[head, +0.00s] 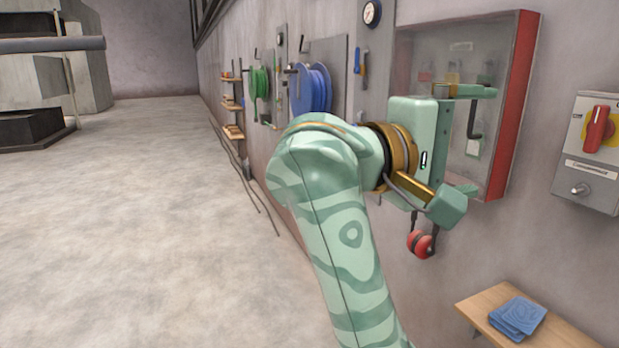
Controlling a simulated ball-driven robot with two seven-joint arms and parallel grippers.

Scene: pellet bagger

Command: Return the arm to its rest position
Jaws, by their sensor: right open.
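My right arm (345,225) rises from the bottom of the head view, pale green with darker wavy bands. It bends at the top toward the wall on the right. My right gripper (465,145) is in front of the red-edged glass-fronted wall cabinet (525,70). Its two fingers are spread wide apart, one high and one low, with nothing held between them. I cannot tell whether it touches the cabinet. My left gripper is not in view.
Red ear defenders (421,243) hang below the gripper. A switch box (588,150) with a red handle is at right. Blue cloths (518,316) lie on a wooden shelf (488,300). Blue (312,90) and green (259,90) hose reels hang further back. The floor (130,220) at left is clear.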

